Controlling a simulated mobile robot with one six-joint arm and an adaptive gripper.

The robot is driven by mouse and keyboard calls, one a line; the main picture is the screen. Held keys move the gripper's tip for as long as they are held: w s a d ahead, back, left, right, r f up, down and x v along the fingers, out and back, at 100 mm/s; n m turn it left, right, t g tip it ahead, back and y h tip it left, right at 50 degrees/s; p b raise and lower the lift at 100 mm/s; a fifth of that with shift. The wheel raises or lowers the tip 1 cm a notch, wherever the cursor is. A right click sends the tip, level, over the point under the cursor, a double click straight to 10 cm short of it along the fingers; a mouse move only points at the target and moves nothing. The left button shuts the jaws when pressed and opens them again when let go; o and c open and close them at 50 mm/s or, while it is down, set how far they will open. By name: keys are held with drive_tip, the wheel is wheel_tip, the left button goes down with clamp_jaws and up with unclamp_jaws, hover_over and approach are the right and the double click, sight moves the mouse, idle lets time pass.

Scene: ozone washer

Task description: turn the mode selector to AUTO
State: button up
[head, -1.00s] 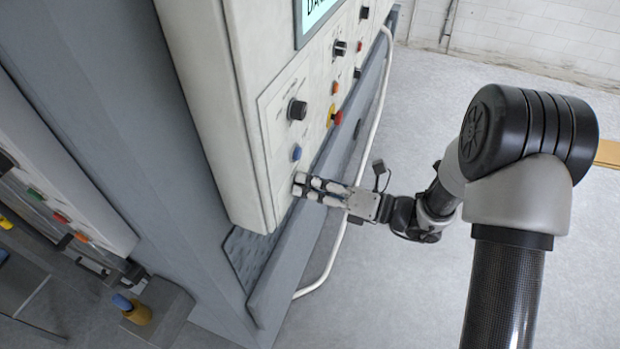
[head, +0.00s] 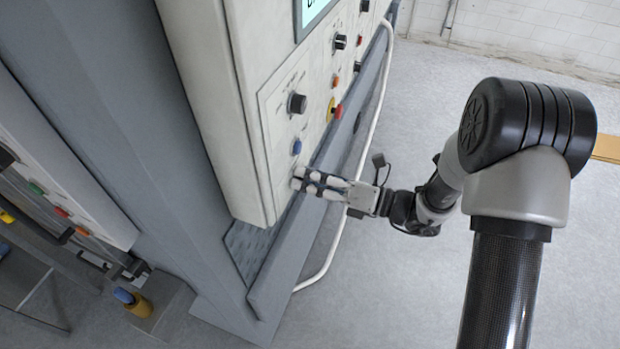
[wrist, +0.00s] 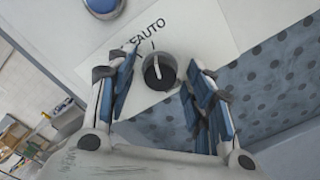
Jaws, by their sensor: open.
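The mode selector (wrist: 160,72) is a dark round knob on the pale panel, with the word AUTO printed above it and other lettering to its left, partly covered by a finger. A thin light line on the knob points upward; I cannot tell exactly which mark it meets. My gripper (wrist: 161,80) is open, with one finger on each side of the knob and visible gaps to it. In the head view my gripper (head: 303,180) is at the panel's lower end, below a blue button (head: 297,147), and hides the selector.
The panel (head: 262,185) also carries a black knob (head: 297,103), a red emergency button on yellow (head: 336,111) and other controls above. The blue button shows at the wrist view's top (wrist: 103,5). A pale rail (head: 345,215) runs beside the cabinet, behind my gripper.

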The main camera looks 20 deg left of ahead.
drive_tip(key=shift+d, duration=0.1)
drive_tip(key=s+d, duration=0.1)
drive_tip(key=d, duration=1)
drive_tip(key=shift+d, duration=0.4)
drive_tip(key=shift+r, duration=0.1)
drive_tip(key=s+d+n+g+h+b, duration=0.2)
drive_tip(key=s+n+g+h+b, duration=0.45)
drive_tip(key=s+n, duration=0.8)
drive_tip(key=s+d+f+n+t+h+b, duration=0.1)
drive_tip(key=s+d+n+t+h+b, duration=0.1)
drive_tip(key=d+n+t+h+b, duration=0.2)
drive_tip(key=s+d+f+n+t+h+b, duration=0.1)
drive_tip(key=s+d+n+t+h+b, duration=0.1)
drive_tip(key=d+n+t+h, duration=0.3)
drive_tip(key=d+n+h+b, duration=0.1)
drive_tip(key=d+n+h, duration=0.1)
drive_tip(key=d+n, duration=0.2)
drive_tip(key=shift+s+d+f+n+t+b, duration=0.2)
drive_tip(key=shift+s+d+n+t+b, duration=0.15)
drive_tip(key=shift+n, duration=0.2)
